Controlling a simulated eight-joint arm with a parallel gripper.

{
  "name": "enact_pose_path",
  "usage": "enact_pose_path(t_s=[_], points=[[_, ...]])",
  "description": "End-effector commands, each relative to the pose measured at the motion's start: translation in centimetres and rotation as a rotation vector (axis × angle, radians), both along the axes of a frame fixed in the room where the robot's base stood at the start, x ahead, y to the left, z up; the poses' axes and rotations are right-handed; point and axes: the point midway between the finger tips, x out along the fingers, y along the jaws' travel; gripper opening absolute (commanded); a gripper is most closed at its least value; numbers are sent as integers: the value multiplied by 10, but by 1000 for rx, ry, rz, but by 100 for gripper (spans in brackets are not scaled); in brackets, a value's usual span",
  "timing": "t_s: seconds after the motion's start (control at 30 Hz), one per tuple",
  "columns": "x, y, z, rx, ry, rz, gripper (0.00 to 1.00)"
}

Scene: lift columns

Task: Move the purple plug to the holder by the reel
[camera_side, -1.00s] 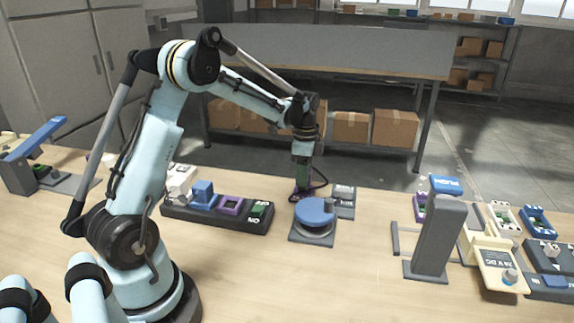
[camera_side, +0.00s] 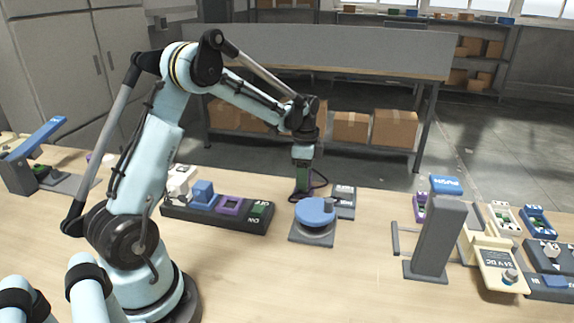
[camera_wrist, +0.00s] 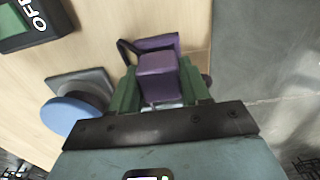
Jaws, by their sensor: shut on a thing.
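The purple plug (camera_wrist: 157,78) is between my gripper's green fingers in the wrist view. My gripper (camera_side: 303,186) is shut on it, low over the table just behind the reel (camera_side: 315,211). The reel is a blue disc on a grey base, and its disc shows at the left in the wrist view (camera_wrist: 70,116). A dark cable (camera_side: 320,181) loops beside the plug. A further purple part (camera_wrist: 155,42) shows beyond the plug; I cannot tell whether it belongs to the plug or to a holder. My fingers mostly hide the plug in the side view.
A dark strip (camera_side: 180,212) with blue, purple and green blocks lies left of the reel. A grey lettered block (camera_side: 344,197) lies right of it. A grey upright post (camera_side: 437,240) and several modules stand at the right. The table between reel and post is mostly clear.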

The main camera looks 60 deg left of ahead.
Motion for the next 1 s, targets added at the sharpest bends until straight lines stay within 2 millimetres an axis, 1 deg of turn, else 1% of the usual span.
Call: enact_pose_path(t_s=[1.0], points=[[0, 0, -12, 0, 0, 0, 20]])
